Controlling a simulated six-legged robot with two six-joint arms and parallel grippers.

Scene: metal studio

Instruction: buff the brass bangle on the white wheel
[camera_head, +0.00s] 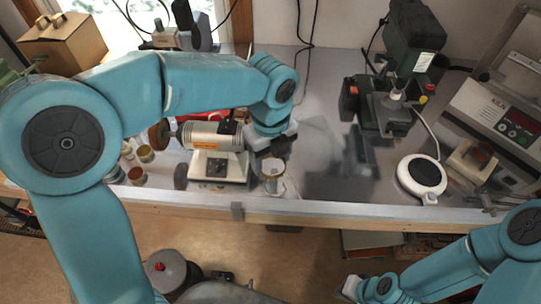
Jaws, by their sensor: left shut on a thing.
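The bench polisher (212,140), with a cream motor and pale base, stands left of centre on the bench. A brown wheel (159,134) is on its left end. My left gripper (272,152) is at the polisher's right end, pointing down, shut on what seems to be the brass bangle. A pale round shape with a tan rim (273,180) shows just below the fingers; I cannot tell how much of it is bangle. The white wheel is not clearly visible, as my arm covers that end. My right gripper (352,287) is low, in front of the bench, its fingers unclear.
Small jars (137,175) stand left of the polisher. A dark green drill-like machine (395,100), a white round device (422,176) and a grey control unit (500,105) stand to the right. A cardboard box (62,43) is at the back left. Grey bench top is clear right of my gripper.

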